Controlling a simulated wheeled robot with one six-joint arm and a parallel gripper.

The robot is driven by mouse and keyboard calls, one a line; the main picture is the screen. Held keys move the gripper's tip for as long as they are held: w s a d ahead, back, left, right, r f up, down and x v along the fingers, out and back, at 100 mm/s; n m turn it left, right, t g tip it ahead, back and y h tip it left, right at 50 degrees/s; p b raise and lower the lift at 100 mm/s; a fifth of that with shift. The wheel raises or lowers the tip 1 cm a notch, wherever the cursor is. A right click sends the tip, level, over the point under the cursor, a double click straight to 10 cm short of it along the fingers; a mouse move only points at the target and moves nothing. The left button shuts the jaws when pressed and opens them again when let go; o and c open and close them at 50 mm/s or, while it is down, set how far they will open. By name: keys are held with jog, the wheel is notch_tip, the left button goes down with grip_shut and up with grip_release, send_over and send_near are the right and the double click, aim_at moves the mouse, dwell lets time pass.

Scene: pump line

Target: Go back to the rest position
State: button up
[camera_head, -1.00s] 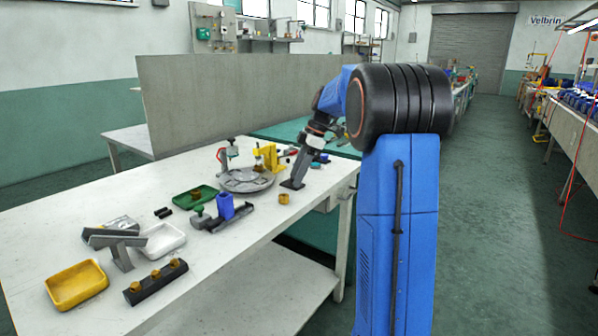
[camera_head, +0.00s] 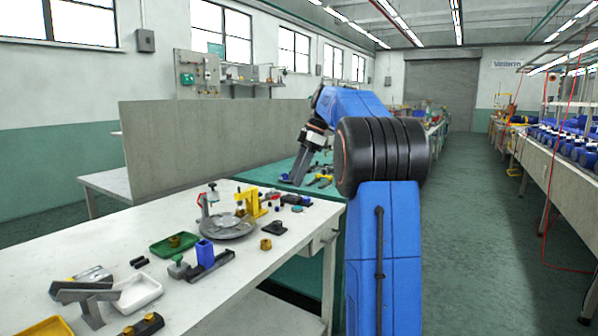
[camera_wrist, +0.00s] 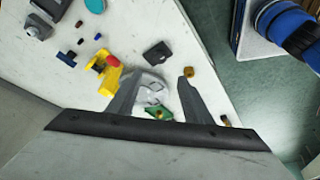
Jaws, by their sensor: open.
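My gripper (camera_head: 297,180) is raised past the far right corner of the white table in the head view, apart from the things on it. The fixture also shows in the wrist view (camera_wrist: 110,76), as does the dark block (camera_wrist: 157,53).
The white table (camera_head: 215,285) also holds a green tray (camera_head: 160,248), a white tray (camera_head: 150,293), a blue block (camera_head: 205,254) and a brass nut (camera_head: 266,244). A grey panel (camera_head: 210,150) stands behind. The aisle floor (camera_head: 460,230) at right is clear.

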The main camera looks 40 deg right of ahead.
jog(key=shift+s+d+r, duration=0.1)
jog(key=shift+d+r, duration=0.15)
jog(key=shift+r, duration=0.45)
jog(key=s+a+f+m+h, duration=0.1)
jog(key=s+a+f+m, duration=0.2)
jog(key=s+a, duration=0.55)
jog(key=s+a+f+m+h, duration=0.1)
jog(key=s+a+f+m, duration=0.25)
jog(key=s+a, duration=0.5)
jog(key=s+a+f+m+t+h, duration=0.1)
jog(key=s+a+f+m, duration=0.2)
jog(key=s+f, duration=0.6)
jog(key=s+a+f+m+t+h, duration=0.1)
jog(key=s+a+f+m, duration=0.3)
jog(key=s+f, duration=0.5)
jog(key=s+a+t, duration=0.1)
jog(key=a, duration=0.1)
jog(key=shift+a+f, duration=0.25)
jog(key=shift+a, duration=0.05)
